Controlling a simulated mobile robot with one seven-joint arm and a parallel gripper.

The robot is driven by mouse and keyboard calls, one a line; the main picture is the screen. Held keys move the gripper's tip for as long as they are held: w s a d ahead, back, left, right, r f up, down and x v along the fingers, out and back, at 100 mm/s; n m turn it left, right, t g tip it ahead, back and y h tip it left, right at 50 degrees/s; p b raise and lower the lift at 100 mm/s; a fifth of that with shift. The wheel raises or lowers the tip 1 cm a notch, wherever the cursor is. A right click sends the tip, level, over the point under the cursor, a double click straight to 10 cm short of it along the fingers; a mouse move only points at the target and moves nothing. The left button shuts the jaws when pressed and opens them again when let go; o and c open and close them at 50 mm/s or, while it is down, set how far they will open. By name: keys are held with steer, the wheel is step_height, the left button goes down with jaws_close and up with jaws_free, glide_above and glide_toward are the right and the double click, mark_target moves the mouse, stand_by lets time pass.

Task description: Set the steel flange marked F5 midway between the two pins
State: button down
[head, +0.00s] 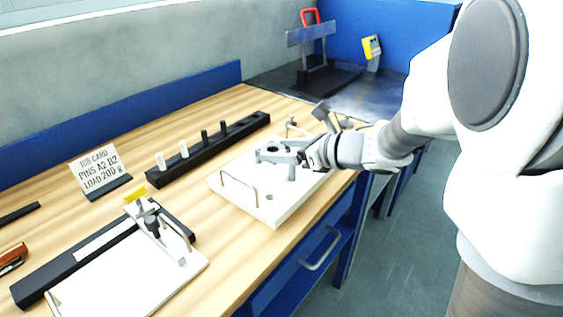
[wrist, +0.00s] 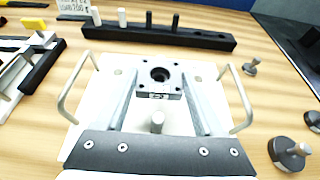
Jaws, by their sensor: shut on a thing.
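The steel flange (head: 271,149) is a grey square block with a dark central hole. In the wrist view the flange (wrist: 174,76) sits between the fingertips of my gripper (wrist: 160,82), which is shut on its sides. Its front face bears a mark too small to read surely. My gripper (head: 281,153) holds it over the white plate (head: 235,187); I cannot tell if it touches the plate. One grey pin (wrist: 157,122) stands on the plate, on the near side of the flange in the wrist view. A second pin on the plate is not clearly seen.
Wire handles (wrist: 74,88) rise at the plate's sides. A black rack (head: 213,150) with white and black pegs stands behind, beside a job card (head: 97,167) reading pins A2 D2. Knobbed weights (wrist: 289,154) lie at right. A second fixture (head: 150,262) is at front left.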

mark_target(281, 173)
steer(key=shift+f+b, duration=0.5)
steer(key=shift+f, duration=1.35)
steer(key=shift+f+b, duration=0.2)
steer(key=shift+b, duration=0.1)
jaws_free()
steer(key=shift+r, duration=0.15)
